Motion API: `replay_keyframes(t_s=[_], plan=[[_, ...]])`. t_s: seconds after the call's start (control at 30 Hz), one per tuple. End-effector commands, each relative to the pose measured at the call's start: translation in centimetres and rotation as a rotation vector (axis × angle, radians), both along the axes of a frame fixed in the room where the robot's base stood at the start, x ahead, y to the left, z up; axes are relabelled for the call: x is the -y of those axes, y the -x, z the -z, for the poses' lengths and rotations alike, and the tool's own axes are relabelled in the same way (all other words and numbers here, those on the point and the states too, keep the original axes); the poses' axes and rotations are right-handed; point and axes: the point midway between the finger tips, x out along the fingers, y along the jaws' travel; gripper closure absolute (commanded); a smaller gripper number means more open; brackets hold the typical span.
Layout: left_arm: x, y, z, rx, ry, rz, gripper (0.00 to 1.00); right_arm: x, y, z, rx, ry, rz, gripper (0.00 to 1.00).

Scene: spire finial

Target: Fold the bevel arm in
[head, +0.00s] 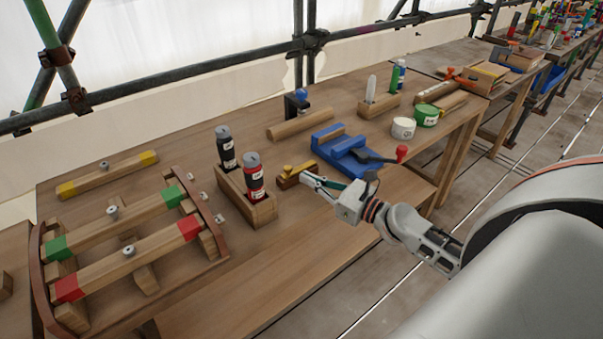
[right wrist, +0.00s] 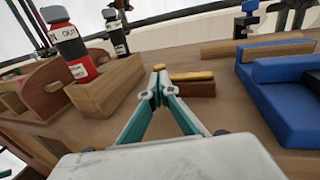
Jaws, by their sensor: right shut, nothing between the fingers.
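The bevel (head: 288,180) lies on the bench between the bottle box and the blue vise, a small brown wooden stock with a brass-yellow arm along its top. In the right wrist view the bevel (right wrist: 195,89) lies just beyond and to the right of my fingertips, its yellow arm (right wrist: 190,76) above the brown stock. My right gripper (head: 306,177) is shut and empty, its tips close to the bevel's near end. In the right wrist view the fingertips (right wrist: 157,88) meet. I cannot tell whether they touch the bevel. My left gripper is not in view.
A wooden box (head: 245,197) with a red bottle (head: 254,177) and a black bottle stands left of the bevel. The blue vise (head: 343,150) with its red-knobbed handle stands close on the right. Coloured bars on a rack (head: 215,240) fill the left. Bare bench lies in front.

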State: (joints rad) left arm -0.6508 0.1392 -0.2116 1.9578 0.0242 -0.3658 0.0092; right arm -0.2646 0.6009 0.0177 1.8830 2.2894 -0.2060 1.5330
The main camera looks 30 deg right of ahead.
Motion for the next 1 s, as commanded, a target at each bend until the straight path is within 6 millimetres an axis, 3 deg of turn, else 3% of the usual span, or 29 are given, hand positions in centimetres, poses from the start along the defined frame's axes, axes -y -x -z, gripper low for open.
replay_keyframes(t_s=[0.27,1.0], plan=[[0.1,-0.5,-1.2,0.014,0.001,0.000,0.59,-0.9,-2.5,-0.1,0.000,-0.001,0.000,1.00],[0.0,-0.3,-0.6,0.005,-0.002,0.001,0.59,-1.5,-4.0,0.0,0.000,-0.001,0.000,1.00]])
